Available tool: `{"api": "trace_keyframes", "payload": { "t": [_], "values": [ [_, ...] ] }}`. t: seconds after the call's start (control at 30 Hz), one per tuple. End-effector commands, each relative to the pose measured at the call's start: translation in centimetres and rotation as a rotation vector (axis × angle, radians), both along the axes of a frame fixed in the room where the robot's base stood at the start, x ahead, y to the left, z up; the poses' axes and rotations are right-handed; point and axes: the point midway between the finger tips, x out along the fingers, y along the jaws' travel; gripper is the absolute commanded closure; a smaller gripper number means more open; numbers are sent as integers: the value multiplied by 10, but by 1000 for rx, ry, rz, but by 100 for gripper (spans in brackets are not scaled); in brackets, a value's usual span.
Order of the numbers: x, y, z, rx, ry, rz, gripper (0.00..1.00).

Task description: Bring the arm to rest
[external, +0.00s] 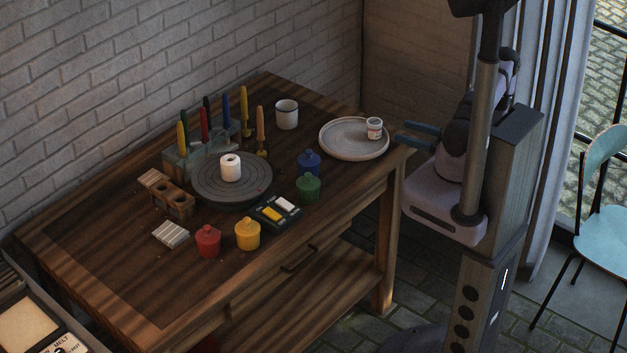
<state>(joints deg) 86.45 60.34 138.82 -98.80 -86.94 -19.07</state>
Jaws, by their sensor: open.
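My gripper (418,133) shows in the external view at the right corner of the wooden table, with its blue fingers apart and nothing between them. It is just right of a round pale plate (340,145) that bears a small white labelled jar (374,128). The gripper looks close to the plate's rim; I cannot tell its exact height. My arm is folded close to its column, and part of it is hidden behind the column.
The wooden table (110,285) holds a grey turntable (232,192) with a white roll-like item (230,167), several coloured candles, a white mug (287,114), and blue, green (308,188), red and yellow (247,233) pots. A blue chair (604,236) stands at right.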

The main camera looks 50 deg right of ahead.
Motion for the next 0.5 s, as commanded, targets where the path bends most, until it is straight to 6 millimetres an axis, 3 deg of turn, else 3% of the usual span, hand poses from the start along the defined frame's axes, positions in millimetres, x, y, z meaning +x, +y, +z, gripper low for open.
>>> {"api": "trace_keyframes", "payload": {
  "t": [0.27,0.5],
  "values": [
    [15,3,3,-60,59,48,44],
    [65,15,20,-251,210,156,44]
  ]
}}
